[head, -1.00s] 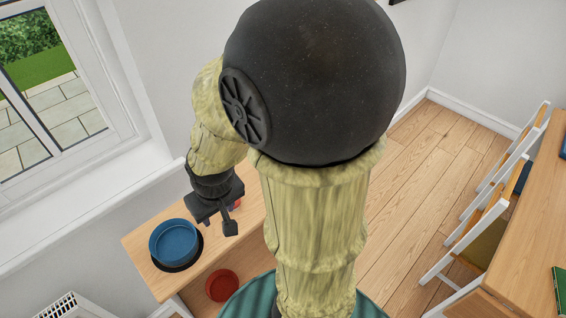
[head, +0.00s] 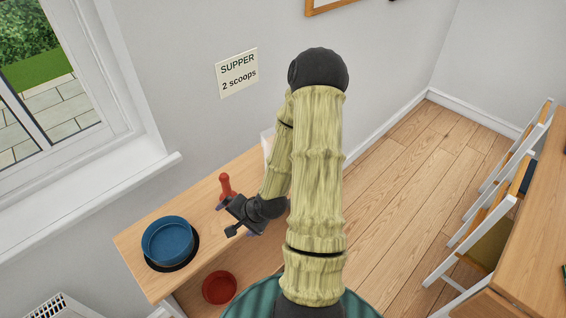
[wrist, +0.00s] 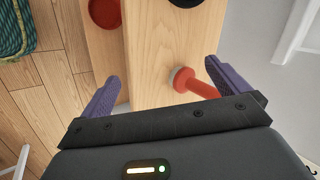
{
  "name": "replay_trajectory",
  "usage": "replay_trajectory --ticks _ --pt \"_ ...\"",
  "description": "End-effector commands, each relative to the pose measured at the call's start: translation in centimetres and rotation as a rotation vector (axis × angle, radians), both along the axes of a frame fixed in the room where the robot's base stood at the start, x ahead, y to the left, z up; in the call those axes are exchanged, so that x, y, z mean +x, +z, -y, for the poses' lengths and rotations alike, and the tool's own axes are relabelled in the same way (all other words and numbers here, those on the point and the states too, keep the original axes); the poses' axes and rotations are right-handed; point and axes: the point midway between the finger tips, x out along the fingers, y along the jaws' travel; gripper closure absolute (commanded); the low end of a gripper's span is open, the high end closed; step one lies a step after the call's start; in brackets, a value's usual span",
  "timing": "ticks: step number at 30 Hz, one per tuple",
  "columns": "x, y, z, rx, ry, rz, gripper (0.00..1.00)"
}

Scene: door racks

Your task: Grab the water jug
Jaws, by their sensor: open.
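No water jug shows clearly. A pale, partly see-through upright shape (head: 267,141) stands at the back of the bench in the head view, mostly hidden behind my arm; I cannot tell if it is the jug. My gripper (head: 235,217) is over the wooden bench beside a red-handled tool (head: 225,186). In the wrist view my gripper (wrist: 162,73) is open with nothing between its fingers.
A blue bowl (head: 167,238) sits on a black mat at the left of the bench (head: 142,259). A "SUPPER 2 scoops" sign (head: 238,73) is on the wall. Chairs and a table (head: 535,255) stand right.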

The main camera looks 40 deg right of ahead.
Motion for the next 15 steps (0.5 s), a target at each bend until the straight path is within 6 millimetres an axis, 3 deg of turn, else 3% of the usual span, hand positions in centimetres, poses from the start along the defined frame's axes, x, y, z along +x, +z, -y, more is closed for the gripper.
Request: replay_trajectory --ticks 1,6,11,15 --pt "0.1 -1.4 0.3 0.080 -0.086 0.025 0.00" --pt "1.3 -2.9 1.4 0.351 -0.376 0.146 0.00" --pt "2.2 -3.0 3.7 0.632 -0.663 0.291 0.00" --pt "2.4 -2.4 6.8 0.896 -0.919 0.448 0.00"
